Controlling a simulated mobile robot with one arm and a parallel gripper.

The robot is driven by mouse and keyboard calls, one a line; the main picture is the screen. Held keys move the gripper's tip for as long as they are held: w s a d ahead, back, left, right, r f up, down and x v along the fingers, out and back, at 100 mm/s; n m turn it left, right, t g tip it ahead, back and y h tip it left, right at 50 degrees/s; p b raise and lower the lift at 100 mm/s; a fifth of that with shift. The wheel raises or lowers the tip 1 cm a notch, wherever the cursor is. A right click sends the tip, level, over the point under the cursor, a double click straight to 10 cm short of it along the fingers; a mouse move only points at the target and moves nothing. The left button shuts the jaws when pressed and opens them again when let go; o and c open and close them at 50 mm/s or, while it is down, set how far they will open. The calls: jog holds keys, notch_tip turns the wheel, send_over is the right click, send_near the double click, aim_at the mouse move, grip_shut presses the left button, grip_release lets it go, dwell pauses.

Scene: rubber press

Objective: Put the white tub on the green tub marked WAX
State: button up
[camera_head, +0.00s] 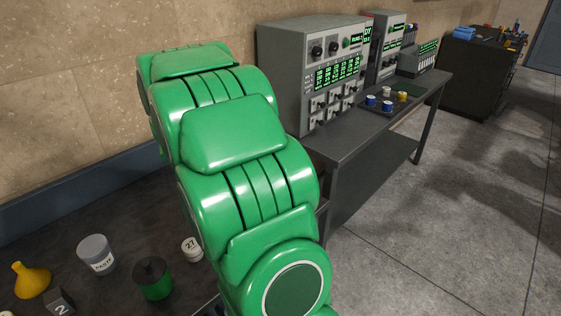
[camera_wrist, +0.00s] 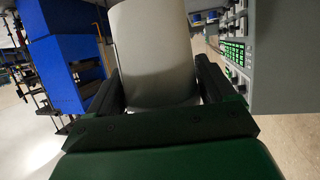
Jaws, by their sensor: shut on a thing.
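In the wrist view my gripper (camera_wrist: 158,72) is shut on a plain white cylinder, which looks like the white tub (camera_wrist: 152,45). One dark finger presses on each side of it. In the head view a green tub (camera_head: 155,285) with a black top stands on the dark table at the lower left; no WAX marking can be read on it. My gripper and the white tub are hidden behind my green arm in the head view, so their distance from the green tub cannot be told.
Near the green tub stand a grey tub marked PASTE (camera_head: 96,254), a small white tub marked 27 (camera_head: 192,249), a yellow funnel (camera_head: 31,281) and a dark block marked 2 (camera_head: 60,303). A grey control cabinet (camera_head: 290,75) stands on a bench behind. Floor is clear at right.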

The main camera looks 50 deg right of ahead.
jog(key=shift+w+d+f, duration=0.15)
jog(key=shift+f, duration=1.6)
jog(key=o, duration=1.2)
jog(key=shift+f, duration=0.1)
